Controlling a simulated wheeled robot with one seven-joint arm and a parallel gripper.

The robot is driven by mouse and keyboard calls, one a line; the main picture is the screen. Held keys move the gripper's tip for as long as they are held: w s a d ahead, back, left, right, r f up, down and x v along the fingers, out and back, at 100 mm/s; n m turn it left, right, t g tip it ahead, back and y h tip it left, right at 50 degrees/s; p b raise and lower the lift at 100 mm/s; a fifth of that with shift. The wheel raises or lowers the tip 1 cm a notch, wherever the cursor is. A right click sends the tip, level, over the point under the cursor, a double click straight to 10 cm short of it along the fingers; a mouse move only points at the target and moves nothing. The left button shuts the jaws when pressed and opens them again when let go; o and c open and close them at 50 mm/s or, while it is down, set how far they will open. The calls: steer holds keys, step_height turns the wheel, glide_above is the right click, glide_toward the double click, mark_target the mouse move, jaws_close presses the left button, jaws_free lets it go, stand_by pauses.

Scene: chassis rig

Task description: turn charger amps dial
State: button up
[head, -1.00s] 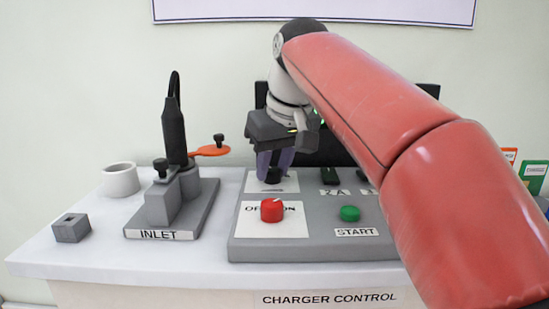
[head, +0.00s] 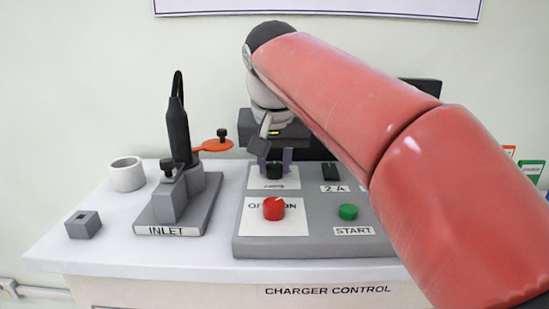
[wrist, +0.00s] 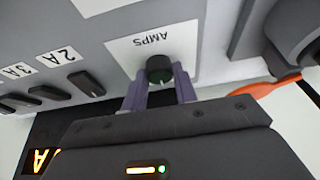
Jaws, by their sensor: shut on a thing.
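The amps dial is a small black knob (head: 274,170) on a white plate at the back left of the grey control panel (head: 300,246). In the wrist view the dial (wrist: 159,70) shows a pale pointer line, with the label AMPS (wrist: 143,40) on its plate, upside down. My gripper (head: 274,160) is above and behind the dial, its two purple fingers coming down at either side of it. In the wrist view my gripper (wrist: 159,88) is shut on the dial, one finger on each side.
A red OFF/ON knob (head: 273,208) and a green START button (head: 348,212) stand in front of the dial. A black 2A switch (head: 331,172) is to its right. The inlet stand (head: 168,207) with a black plug (head: 178,135) is to the left.

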mark_target(274, 186)
steer(key=o, duration=1)
steer(key=shift+c, duration=0.2)
steer(key=p+v, duration=0.1)
steer(key=v, duration=0.6)
steer(key=shift+r+p, duration=0.3)
steer(key=shift+r, duration=0.05)
steer(key=shift+s, duration=0.2)
